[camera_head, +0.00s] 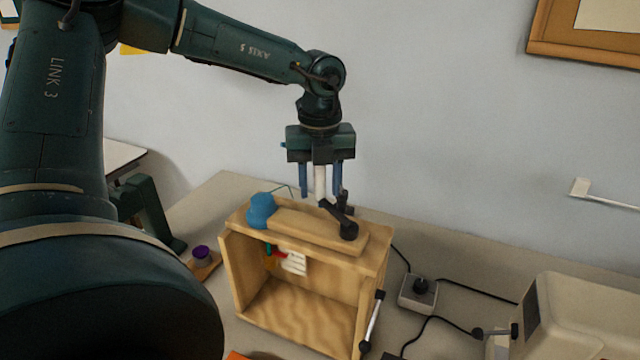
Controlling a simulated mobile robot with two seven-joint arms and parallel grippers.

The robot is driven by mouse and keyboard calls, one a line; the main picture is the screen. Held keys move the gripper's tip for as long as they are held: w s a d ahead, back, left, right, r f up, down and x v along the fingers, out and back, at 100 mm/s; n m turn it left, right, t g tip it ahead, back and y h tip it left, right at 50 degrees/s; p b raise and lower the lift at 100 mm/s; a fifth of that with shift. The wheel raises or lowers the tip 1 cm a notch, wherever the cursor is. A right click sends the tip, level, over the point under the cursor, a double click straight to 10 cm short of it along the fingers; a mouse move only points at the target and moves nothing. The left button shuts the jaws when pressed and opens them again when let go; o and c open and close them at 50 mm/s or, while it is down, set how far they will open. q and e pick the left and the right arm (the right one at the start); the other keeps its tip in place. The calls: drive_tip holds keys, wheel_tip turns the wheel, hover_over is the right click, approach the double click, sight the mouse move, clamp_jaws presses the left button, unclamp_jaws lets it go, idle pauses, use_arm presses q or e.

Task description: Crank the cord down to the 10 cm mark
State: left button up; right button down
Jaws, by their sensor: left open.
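A wooden box (375,262) with an open front stands on the table. On its top board lie a blue lump (262,211), perhaps wound cord, and a black crank arm (335,211) with a white upright grip (320,182). My left gripper (320,190) points straight down over the crank. It is open, with one blue finger on each side of the white grip. I cannot tell if the fingers touch it. Inside the box hangs a white marked piece (294,262) with a red bit beside it; its marks are too small to read. My right gripper is not in view.
A second black-ended lever (372,320) is on the box's right side. A grey control box (418,293) with a black knob and cables lies to the right. A beige machine (580,312) fills the lower right. A purple-topped item (201,254) sits left of the box.

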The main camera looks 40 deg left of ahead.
use_arm(q)
drive_tip(key=shift+c, duration=0.5)
clamp_jaws()
